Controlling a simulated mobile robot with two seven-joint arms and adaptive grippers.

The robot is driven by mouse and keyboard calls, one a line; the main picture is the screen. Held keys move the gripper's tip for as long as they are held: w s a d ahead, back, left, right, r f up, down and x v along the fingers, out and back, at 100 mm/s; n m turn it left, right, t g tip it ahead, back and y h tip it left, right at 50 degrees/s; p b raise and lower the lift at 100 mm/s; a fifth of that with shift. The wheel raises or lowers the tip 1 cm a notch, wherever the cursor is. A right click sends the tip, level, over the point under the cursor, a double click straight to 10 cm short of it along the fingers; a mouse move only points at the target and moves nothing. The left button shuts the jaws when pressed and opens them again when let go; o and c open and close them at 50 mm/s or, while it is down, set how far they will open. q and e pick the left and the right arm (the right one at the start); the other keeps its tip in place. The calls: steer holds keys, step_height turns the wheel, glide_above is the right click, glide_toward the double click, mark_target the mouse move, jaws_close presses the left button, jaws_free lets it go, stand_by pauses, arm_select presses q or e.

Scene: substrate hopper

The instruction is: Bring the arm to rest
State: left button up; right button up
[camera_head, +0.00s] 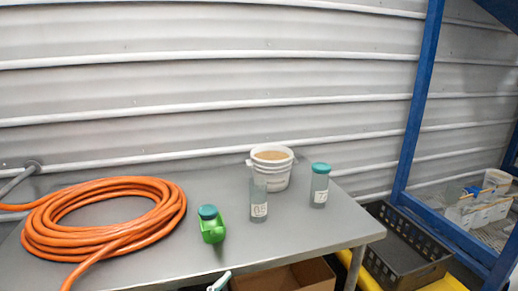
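Neither of my grippers shows in the head view, and no arm of mine can be made out. On the grey metal table (180,262) stand a white bucket (272,180) filled with brown material, a clear container (258,200) with a white label in front of it, and a clear jar (320,190) with a teal lid and a label. A green bottle (212,231) with a dark teal cap stands left of them. All stand upright.
A coiled orange hose (105,218) covers the table's left side. A small pale object (219,283) shows at the bottom edge, unclear what. A cardboard box (290,278) sits below the table. A black crate (408,255) and blue rack post (418,100) stand at right.

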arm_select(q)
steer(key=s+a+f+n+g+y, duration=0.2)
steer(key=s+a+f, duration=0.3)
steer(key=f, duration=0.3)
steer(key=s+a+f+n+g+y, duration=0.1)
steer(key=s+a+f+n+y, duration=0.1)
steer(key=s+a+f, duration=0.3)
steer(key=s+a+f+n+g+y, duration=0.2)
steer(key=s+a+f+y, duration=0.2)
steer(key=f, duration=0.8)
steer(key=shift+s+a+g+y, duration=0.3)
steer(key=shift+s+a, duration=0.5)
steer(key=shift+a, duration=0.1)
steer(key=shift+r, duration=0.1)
